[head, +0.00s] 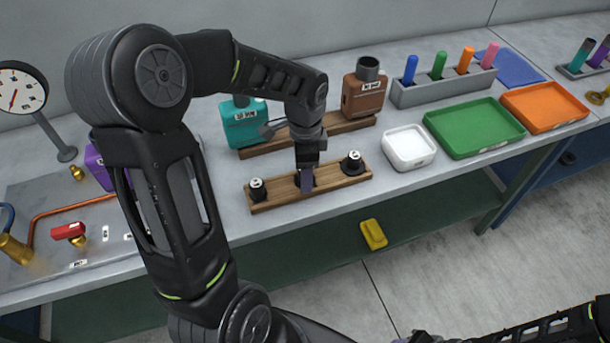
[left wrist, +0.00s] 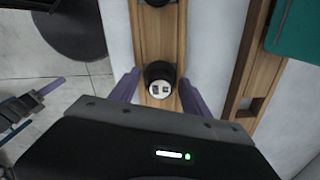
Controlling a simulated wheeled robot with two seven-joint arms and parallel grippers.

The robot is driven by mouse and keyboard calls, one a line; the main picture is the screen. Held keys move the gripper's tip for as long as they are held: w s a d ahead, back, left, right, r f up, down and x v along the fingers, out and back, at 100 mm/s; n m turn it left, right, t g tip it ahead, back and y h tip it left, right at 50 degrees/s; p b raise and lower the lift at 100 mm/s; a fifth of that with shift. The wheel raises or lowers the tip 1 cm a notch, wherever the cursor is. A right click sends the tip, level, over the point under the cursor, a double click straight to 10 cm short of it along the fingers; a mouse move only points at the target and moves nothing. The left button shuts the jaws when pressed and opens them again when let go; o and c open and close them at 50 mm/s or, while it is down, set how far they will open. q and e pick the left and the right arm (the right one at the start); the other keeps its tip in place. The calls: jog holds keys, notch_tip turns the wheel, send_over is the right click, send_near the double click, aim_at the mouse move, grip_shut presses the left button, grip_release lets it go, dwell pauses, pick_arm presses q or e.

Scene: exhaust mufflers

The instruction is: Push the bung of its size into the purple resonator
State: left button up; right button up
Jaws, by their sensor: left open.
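A wooden rack (head: 330,187) holds a row of black bungs with pale marked tops. One bung (head: 257,189) stands at its left end and another (head: 351,161) at its right end. My left gripper (head: 305,181) points down over the rack's middle. In the left wrist view its open fingers (left wrist: 158,88) stand either side of the middle bung (left wrist: 160,78); I cannot tell whether they touch it. The purple resonator (head: 97,168) is at the left, mostly hidden behind my left arm. Part of my right gripper (left wrist: 30,112) shows at the left of the wrist view, its opening unclear.
A teal muffler (head: 244,125) and a brown one (head: 364,97) stand on a wooden stand behind the rack. White (head: 408,157), green (head: 474,145) and orange (head: 544,122) trays lie to the right. A gauge (head: 20,86) and copper pipe (head: 70,208) are at left.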

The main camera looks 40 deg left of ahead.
pick_arm(q)
jog(key=shift+c, duration=0.2)
jog(key=c, duration=1)
jog(key=shift+o, duration=0.2)
notch_tip(320, 180, up, 10)
jog(key=shift+r+b, duration=0.1)
jog(key=shift+b, duration=0.35)
